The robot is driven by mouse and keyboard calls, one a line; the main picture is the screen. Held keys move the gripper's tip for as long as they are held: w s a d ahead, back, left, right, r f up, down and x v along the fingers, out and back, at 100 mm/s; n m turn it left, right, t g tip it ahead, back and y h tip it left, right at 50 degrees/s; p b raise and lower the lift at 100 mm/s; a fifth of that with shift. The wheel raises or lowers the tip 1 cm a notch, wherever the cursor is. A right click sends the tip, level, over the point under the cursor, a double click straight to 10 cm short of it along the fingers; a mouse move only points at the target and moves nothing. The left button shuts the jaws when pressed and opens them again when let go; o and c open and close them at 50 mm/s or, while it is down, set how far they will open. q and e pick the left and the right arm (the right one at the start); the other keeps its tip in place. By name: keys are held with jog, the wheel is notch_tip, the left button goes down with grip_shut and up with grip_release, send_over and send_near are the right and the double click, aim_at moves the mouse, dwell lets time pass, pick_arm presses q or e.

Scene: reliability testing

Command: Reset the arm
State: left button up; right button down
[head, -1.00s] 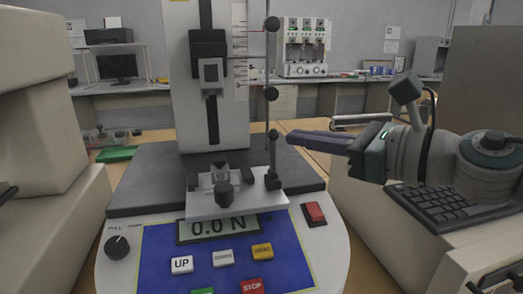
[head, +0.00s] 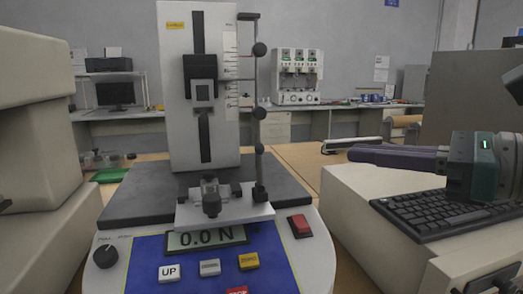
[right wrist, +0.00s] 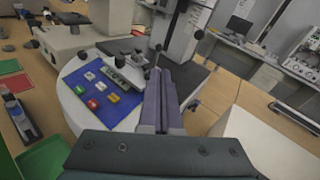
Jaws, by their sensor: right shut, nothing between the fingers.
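My right gripper (head: 352,153) comes in from the right in the head view, above the black keyboard, with its fingers pointing left. Its fingers are together and hold nothing. In the right wrist view the shut fingers (right wrist: 166,82) point toward the test stand. The force test stand (head: 190,90) stands upright in the middle, with a black slider, a clamp (head: 211,198) on its plate and a display reading 0.0 N. The gripper is right of the stand and apart from it. My left gripper is not in view.
A red switch (head: 300,225) and coloured buttons sit on the stand's base. A keyboard (head: 440,208) lies on a beige machine at the right. A large beige machine (head: 50,130) fills the left side. Green trays lie on the table, and a back bench carries a monitor (head: 116,94).

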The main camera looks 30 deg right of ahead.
jog(key=shift+s, duration=0.15)
dwell(0.4)
jog(key=s+d+r+m+h+p, duration=0.1)
jog(key=d+m+h+p, duration=0.3)
jog(key=m, duration=0.8)
jog(key=s+d+r+m+h+p, duration=0.1)
jog(key=s+r+m+h+p, duration=0.15)
jog(key=m+h, duration=0.7)
jog(key=s+a+f+m+g+y+p, duration=0.3)
jog(key=s+a+f+m+g+y, duration=0.1)
jog(key=s+a+m+g, duration=0.35)
jog(key=s+a+f+m+g+y+p, duration=0.4)
jog(key=s+a+f+m, duration=0.15)
jog(key=a+m, duration=0.45)
notch_tip(320, 180, up, 38)
jog(key=d+m+p, duration=0.1)
jog(key=p, duration=3.6)
jog(key=shift+s+d, duration=0.25)
jog(key=shift+s, duration=0.2)
